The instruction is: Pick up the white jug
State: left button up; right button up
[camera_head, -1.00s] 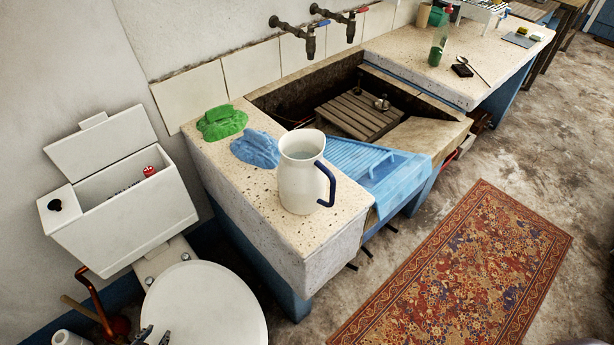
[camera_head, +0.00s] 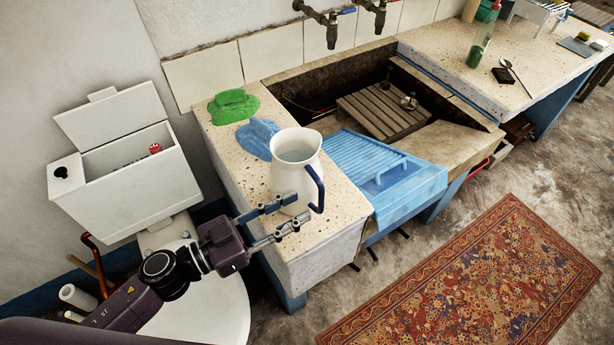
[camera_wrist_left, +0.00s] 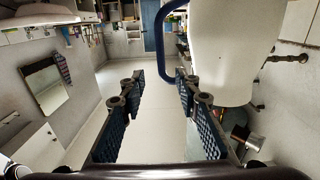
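The white jug (camera_head: 294,172) stands upright on the speckled stone ledge (camera_head: 318,233), its blue handle (camera_head: 316,188) toward the right. My left gripper (camera_head: 299,208) comes in from the left, with its two fingers apart and empty, at the near side of the jug's lower body. In the left wrist view, the open fingers (camera_wrist_left: 160,82) show in front, and the jug (camera_wrist_left: 232,50) is at upper right, with its handle (camera_wrist_left: 178,45) just beyond the fingertips. I cannot tell whether a finger touches the jug. My right gripper is not in view.
A blue cloth (camera_head: 258,138) and a green cloth (camera_head: 232,106) lie behind the jug. A blue ridged drainer (camera_head: 405,190) is to its right, beside the stone trough (camera_head: 440,150). A toilet cistern (camera_head: 120,195) stands left. A patterned rug (camera_head: 470,275) covers the floor.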

aim_at(320, 195)
pick_arm(q)
jog(key=p+x, duration=0.2)
jog(key=x, duration=0.5)
jog(key=shift+d+f, duration=0.15)
jog(key=shift+w+d, duration=0.1)
jog(key=shift+d, duration=0.2)
jog(key=shift+f, duration=0.1)
jog(key=shift+w+a, duration=0.25)
jog(key=shift+a, duration=0.1)
jog(key=shift+c, duration=0.2)
jog(key=shift+a, duration=0.15)
jog(key=shift+c, duration=1.4)
jog(key=shift+w, duration=0.1)
grip_shut()
jog(key=shift+s+d, duration=0.25)
jog(key=shift+s, duration=0.05)
jog(key=shift+r, duration=0.4)
jog(key=shift+w, duration=0.15)
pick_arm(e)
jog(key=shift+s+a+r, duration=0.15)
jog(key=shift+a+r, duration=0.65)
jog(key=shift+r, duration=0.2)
